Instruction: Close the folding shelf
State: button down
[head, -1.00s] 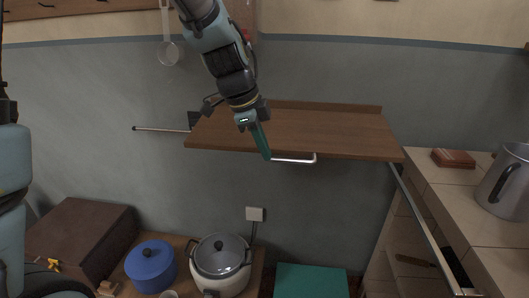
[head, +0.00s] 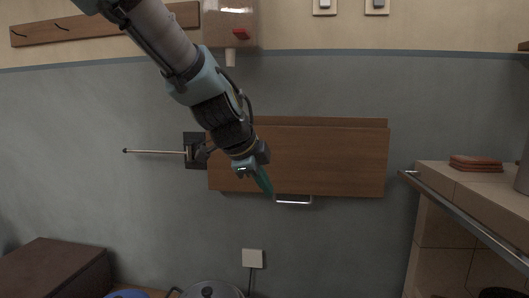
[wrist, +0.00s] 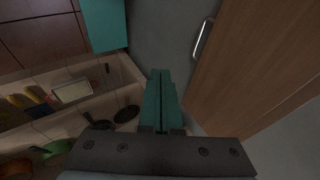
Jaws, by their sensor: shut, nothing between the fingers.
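The wooden folding shelf (head: 320,160) hangs against the grey wall, its broad face turned to me and its board looking nearly flat to the wall. Its metal handle (head: 294,200) is at the lower edge. In the wrist view the shelf board (wrist: 260,70) fills the upper right, with the handle (wrist: 203,38) at its near edge. My gripper (head: 268,188) is shut and empty, its green fingers in front of the shelf's lower left part, just left of the handle. In the wrist view the fingers (wrist: 160,90) are together, and a gap shows between them and the board.
A metal rod on a dark bracket (head: 155,152) sticks out left of the shelf. The tiled counter (head: 470,190) with a front rail (head: 465,222) stands at the right. A pot (head: 208,291) and a brown box (head: 55,268) are below. The wall under the shelf is mostly clear.

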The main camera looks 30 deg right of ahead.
jog(key=shift+w+d+f+m+t+h+b, duration=0.15)
jog(key=shift+w+d+f+t+h+b, duration=0.4)
jog(key=shift+w+d+f+b, duration=2.8)
jog(key=shift+w+d+f+m+t+h+b, duration=0.1)
jog(key=shift+w+d+f+t+h+b, duration=1.1)
jog(key=shift+b, duration=4.3)
jog(key=shift+w+d+f+m+g+y+b, duration=0.2)
jog(key=shift+w+d+f+b, duration=1.55)
jog(key=shift+w+f+b, duration=1.95)
jog(key=shift+s+r+b, duration=0.6)
jog(key=shift+r+b, duration=0.1)
jog(key=shift+r, duration=0.2)
